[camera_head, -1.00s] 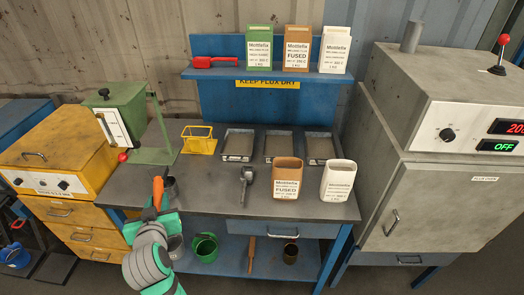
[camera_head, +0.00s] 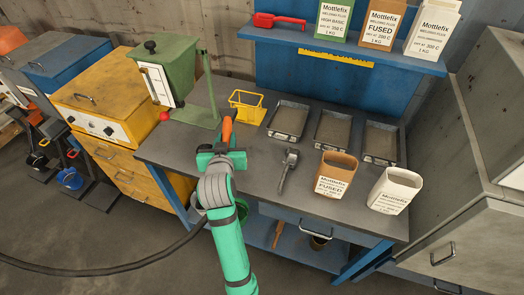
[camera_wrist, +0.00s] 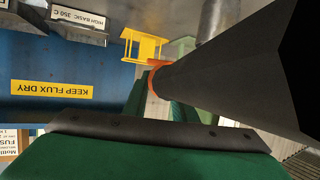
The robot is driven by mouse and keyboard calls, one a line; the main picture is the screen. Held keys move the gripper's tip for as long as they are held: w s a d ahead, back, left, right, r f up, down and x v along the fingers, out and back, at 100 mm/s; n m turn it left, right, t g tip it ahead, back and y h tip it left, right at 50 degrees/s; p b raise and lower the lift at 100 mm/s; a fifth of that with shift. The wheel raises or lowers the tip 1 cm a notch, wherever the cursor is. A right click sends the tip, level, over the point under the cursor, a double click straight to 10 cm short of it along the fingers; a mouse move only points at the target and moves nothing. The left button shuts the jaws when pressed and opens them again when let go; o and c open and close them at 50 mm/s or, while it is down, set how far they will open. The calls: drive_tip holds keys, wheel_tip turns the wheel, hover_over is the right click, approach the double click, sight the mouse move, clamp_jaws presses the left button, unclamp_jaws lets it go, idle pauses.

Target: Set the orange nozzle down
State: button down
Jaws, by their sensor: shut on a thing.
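The orange nozzle (camera_head: 227,129) stands up out of my gripper (camera_head: 222,148) in the head view, over the left part of the grey workbench (camera_head: 180,147). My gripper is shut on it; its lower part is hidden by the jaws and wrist. In the wrist view a large dark tapering body with an orange rim (camera_wrist: 153,79) juts in from the right, close to the green gripper parts (camera_wrist: 150,155). I cannot tell whether the nozzle touches the bench.
Behind the gripper are a yellow wire stand (camera_head: 247,106) and a green hopper machine (camera_head: 165,75). A grey metal tool (camera_head: 288,170) lies to the right, before several trays. A brown box (camera_head: 335,175) and a white box (camera_head: 394,190) stand further right. A black hose (camera_head: 120,270) curves at lower left.

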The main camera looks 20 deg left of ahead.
hover_over(256, 159)
drive_tip(key=f, duration=0.4)
drive_tip(key=s+a+f, duration=0.1)
drive_tip(key=f, duration=0.1)
drive_tip(key=shift+f, duration=0.2)
drive_tip(key=shift+w+d+f, duration=0.25)
drive_tip(key=shift+d+f, duration=0.05)
drive_tip(key=shift+f, duration=0.1)
drive_tip(key=f, duration=0.3)
drive_tip(key=shift+w+d, duration=0.25)
drive_tip(key=shift+f, duration=0.45)
drive_tip(key=shift+f, duration=0.15)
drive_tip(key=c, duration=1.5)
unclamp_jaws()
drive_tip(key=shift+o, duration=0.2)
